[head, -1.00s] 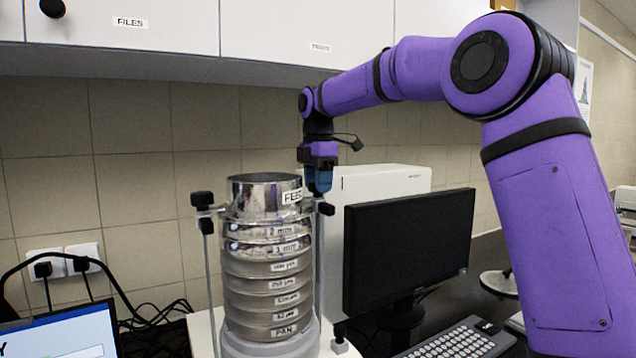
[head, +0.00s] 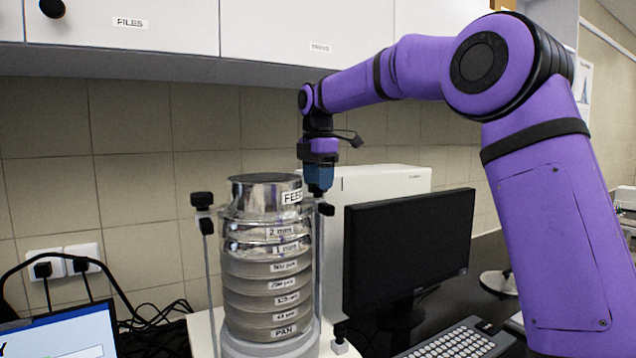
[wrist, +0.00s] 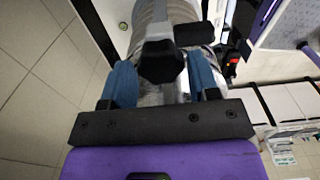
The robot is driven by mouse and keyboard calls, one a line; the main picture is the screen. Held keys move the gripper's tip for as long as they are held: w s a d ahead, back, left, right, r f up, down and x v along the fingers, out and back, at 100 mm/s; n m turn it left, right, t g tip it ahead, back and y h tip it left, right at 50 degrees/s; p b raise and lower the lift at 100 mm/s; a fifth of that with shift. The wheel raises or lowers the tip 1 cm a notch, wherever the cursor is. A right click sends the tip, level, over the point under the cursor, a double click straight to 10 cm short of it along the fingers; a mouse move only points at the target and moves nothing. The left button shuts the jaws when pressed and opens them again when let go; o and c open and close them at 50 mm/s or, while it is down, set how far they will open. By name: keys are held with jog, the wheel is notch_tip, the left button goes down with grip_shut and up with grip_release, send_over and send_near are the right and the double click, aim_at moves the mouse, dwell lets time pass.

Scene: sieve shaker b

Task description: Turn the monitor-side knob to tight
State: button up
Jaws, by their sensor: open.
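The sieve shaker holds a stack of metal sieves (head: 265,260) between two upright rods. The monitor-side knob (wrist: 161,62), black and faceted, shows in the wrist view between my two blue fingers. In the head view my fingers hide it, at the top of the right rod. A small black piece (head: 326,209) shows just below them. My gripper (head: 318,188) points down there, open, with one finger on each side of the knob. I cannot tell whether either finger touches it. The other black knob (head: 202,199) tops the left rod.
The monitor (head: 408,250) stands close to the right of the shaker, with a keyboard (head: 460,340) in front. A white box-shaped device (head: 385,182) stands behind. Wall cabinets (head: 150,28) hang above my gripper. A laptop (head: 65,335) and cables are at lower left.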

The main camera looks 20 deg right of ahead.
notch_tip(320, 180, up, 10)
dwell(0.4)
dwell(0.3)
jog(key=s+d+f+m+t, duration=0.15)
jog(key=s+m, duration=0.35)
jog(key=s, duration=0.6)
jog(key=s+d+f+m+t, duration=0.15)
jog(key=s+m, duration=0.35)
jog(key=s, duration=0.5)
jog(key=s+d+f+m+t, duration=0.1)
jog(key=s+d+f+m, duration=0.1)
jog(key=s+f+m, duration=0.3)
jog(key=s+d+f+m+t, duration=0.1)
jog(key=s+f+m, duration=0.4)
jog(key=s+f, duration=0.6)
jog(key=s+d, duration=0.1)
jog(key=s, duration=0.2)
jog(key=shift+f, duration=0.15)
